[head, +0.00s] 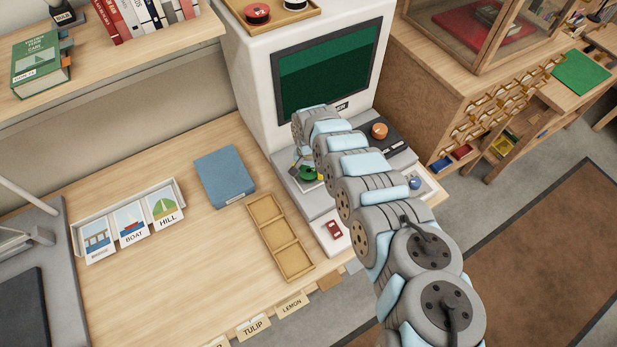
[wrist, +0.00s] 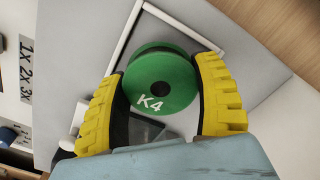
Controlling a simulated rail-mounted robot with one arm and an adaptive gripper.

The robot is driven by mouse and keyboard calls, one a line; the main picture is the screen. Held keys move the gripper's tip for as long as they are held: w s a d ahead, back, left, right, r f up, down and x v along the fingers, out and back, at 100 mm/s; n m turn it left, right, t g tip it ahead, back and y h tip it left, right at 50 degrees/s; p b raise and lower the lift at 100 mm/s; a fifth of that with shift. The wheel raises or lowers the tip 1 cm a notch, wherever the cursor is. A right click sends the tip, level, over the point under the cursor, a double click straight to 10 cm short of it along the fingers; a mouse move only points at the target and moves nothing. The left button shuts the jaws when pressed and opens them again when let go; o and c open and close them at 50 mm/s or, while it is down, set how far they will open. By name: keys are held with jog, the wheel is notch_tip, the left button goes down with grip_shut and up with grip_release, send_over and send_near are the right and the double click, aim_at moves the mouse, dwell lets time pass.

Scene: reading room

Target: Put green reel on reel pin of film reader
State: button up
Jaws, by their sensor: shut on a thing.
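The green reel (wrist: 160,82), marked K4, sits between the yellow fingers of my gripper (wrist: 165,92) in the wrist view. The gripper is shut on it, one finger on each side. In the head view the green reel (head: 307,174) shows small at the left of the film reader's (head: 255,75) deck, below the green screen, partly covered by my arm. I cannot tell whether the reel touches the deck or hangs above it. I cannot make out the reel pin in either view.
An orange round piece (head: 379,130) sits on the reader's dark plate at the right. A wooden compartment tray (head: 279,237) and a blue box (head: 224,175) lie on the desk to the left. A tray with reels (head: 287,14) sits on top of the reader.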

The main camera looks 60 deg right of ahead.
aim_at(308, 171)
jog(key=shift+f+b, duration=0.35)
jog(key=shift+f, duration=0.4)
jog(key=shift+r, duration=0.1)
jog(key=o, duration=1.2)
jog(key=shift+d+r+p, duration=0.1)
jog(key=shift+r+p, duration=0.45)
jog(key=shift+r, duration=1.2)
jog(key=shift+r+p, duration=0.4)
jog(key=shift+r, duration=3.85)
